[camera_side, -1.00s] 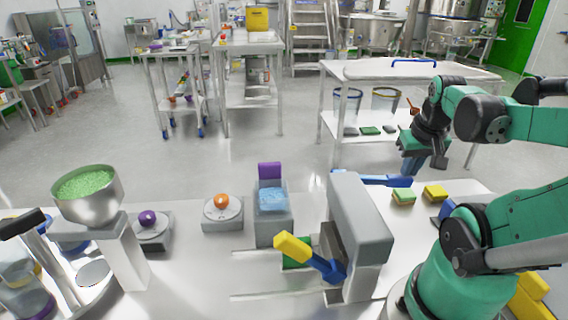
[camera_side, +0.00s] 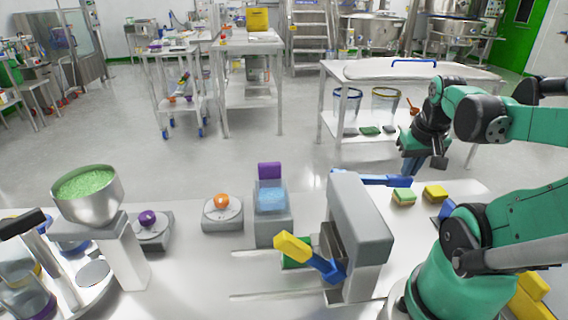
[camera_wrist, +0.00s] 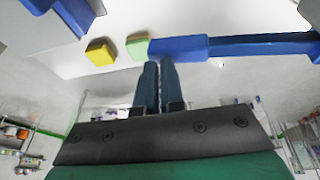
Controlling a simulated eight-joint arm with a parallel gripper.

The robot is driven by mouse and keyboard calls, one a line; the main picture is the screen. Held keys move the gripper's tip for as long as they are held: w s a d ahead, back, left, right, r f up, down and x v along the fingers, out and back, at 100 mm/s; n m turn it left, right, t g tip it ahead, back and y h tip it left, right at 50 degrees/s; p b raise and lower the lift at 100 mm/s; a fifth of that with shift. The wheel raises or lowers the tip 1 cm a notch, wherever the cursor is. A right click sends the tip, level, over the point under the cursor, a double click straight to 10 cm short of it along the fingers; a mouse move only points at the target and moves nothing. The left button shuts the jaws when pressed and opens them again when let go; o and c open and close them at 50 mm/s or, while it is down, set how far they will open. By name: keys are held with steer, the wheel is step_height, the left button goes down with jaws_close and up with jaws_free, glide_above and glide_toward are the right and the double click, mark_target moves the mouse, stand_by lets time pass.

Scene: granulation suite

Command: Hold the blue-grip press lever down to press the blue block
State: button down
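The grey press (camera_side: 360,225) stands on the near table. A lever with a blue grip (camera_side: 398,181) sticks out to the right behind it; the grip also shows in the wrist view (camera_wrist: 180,48), lying across just beyond my fingertips. My gripper (camera_side: 418,168) is above and right of the blue grip, fingers pointing down. In the wrist view its fingers (camera_wrist: 159,64) are together with nothing between them. I cannot make out a blue block in the press.
A green-topped sponge (camera_side: 403,196) and a yellow sponge (camera_side: 434,192) lie right of the press. A blue piece (camera_side: 446,212) is by my base. Left of the press are a grey box with a blue top (camera_side: 272,200) and a scale with an orange ball (camera_side: 222,201).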

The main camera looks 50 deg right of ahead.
steer(key=shift+s+a+f, duration=0.1)
steer(key=shift+s+a, duration=0.05)
steer(key=shift+s, duration=0.05)
steer(key=shift+v, duration=2.85)
steer(key=shift+w, duration=0.2)
steer(key=n+t, duration=0.2)
steer(key=n, duration=0.1)
glide_above(374, 176)
steer(key=shift+f, duration=0.25)
steer(key=w+a, duration=0.1)
steer(key=w+a+n+t, duration=0.1)
steer(key=w+a, duration=0.1)
steer(key=w+a+n, duration=0.1)
steer(key=w+a, duration=0.1)
steer(key=shift+f+t+y, duration=0.25)
steer(key=shift+t+y, duration=0.05)
steer(key=shift+y, duration=0.1)
steer(key=w+a+f+n+t+y, duration=0.1)
steer(key=w+a+f+n+y, duration=0.1)
steer(key=a, duration=0.8)
steer(key=w+n, duration=0.1)
steer(key=n, duration=0.1)
steer(key=shift+n+t, duration=0.3)
steer(key=shift+t, duration=0.1)
